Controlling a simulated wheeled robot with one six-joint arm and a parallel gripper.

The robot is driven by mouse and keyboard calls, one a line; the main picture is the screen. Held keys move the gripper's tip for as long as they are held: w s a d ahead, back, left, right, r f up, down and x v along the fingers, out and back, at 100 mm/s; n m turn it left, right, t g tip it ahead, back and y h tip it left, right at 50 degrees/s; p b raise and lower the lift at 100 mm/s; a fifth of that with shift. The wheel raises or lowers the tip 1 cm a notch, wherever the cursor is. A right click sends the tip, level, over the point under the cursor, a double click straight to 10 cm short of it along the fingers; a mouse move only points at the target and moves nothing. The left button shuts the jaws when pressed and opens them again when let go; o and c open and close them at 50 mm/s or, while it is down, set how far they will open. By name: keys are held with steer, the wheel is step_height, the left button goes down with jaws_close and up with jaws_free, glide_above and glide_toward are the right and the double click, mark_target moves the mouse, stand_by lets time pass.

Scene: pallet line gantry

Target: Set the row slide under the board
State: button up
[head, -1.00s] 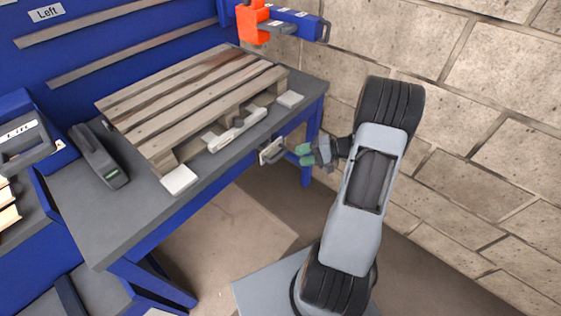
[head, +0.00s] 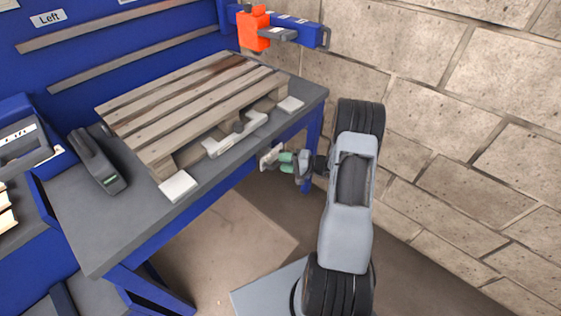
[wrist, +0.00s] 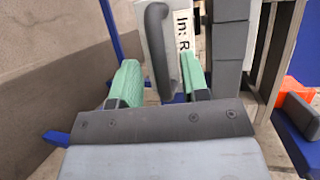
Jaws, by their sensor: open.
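The row slide appears to be the white plate with a grey handle (head: 268,157) at the bench's right front edge. In the wrist view its grey handle (wrist: 159,50) stands between my green fingers, and the white plate (wrist: 184,38) behind it carries a partly hidden label, "In: R". My gripper (head: 285,163) is open, close in front of the handle. Its fingers also show in the wrist view (wrist: 160,82), one on each side of the handle. I cannot tell whether they touch it. The slatted wooden pallet (head: 190,105) lies on the grey bench (head: 105,235); which part is the board is unclear.
A pale bracket-like piece (head: 234,138) lies at the pallet's front edge, between two white pads (head: 178,186) (head: 290,104). A dark grey device (head: 97,160) stands left. An orange block (head: 253,30) sits on a blue rail behind. A block wall (head: 460,120) bounds the right.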

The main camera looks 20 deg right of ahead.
steer(key=shift+x, duration=1.15)
jaws_close()
